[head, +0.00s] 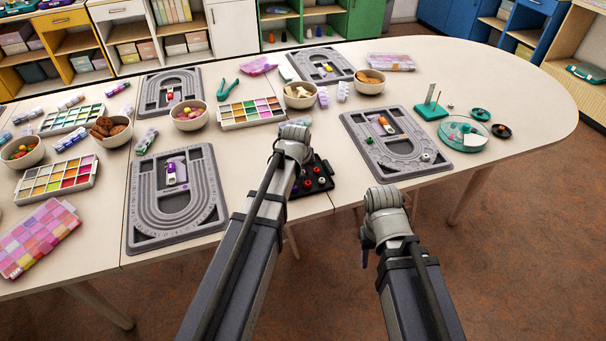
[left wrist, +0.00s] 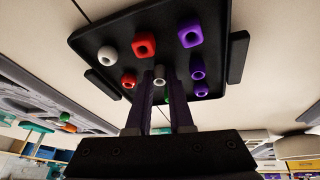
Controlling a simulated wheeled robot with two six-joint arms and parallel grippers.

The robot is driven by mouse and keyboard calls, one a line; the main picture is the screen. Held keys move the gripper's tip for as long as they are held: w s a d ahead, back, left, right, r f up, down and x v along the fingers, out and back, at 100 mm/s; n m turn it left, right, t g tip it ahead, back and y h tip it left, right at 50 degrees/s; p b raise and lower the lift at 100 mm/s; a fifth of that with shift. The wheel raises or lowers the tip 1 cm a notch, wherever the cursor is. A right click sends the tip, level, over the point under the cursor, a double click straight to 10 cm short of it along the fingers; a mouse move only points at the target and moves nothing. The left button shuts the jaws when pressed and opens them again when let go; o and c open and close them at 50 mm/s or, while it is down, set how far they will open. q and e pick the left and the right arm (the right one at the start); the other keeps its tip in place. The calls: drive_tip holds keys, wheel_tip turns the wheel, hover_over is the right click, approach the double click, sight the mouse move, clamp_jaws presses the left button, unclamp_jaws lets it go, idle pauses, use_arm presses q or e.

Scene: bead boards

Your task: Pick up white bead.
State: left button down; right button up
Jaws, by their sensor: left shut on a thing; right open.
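A black bead tray (head: 325,168) lies near the table's front edge, partly hidden behind my left arm. In the left wrist view the tray (left wrist: 85,40) holds red, purple and white beads. A pale, whitish cylindrical bead (left wrist: 158,73) is between the tips of my left gripper (left wrist: 160,84), which is shut on it. A rounder white bead (left wrist: 108,55) sits apart at the tray's left side. In the head view my left gripper (head: 293,140) is over the tray, its fingertips hidden. My right gripper (head: 384,200) is off the table's front edge; its fingers are hard to see.
Grey bead boards lie left (head: 140,225) and right (head: 350,122) of the tray. Bowls, paint-like bead boxes and a green stand (head: 430,109) are farther back. Free table shows at the far right.

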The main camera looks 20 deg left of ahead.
sight(303, 173)
use_arm(q)
wheel_tip(303, 173, up, 10)
drive_tip(key=p, duration=1)
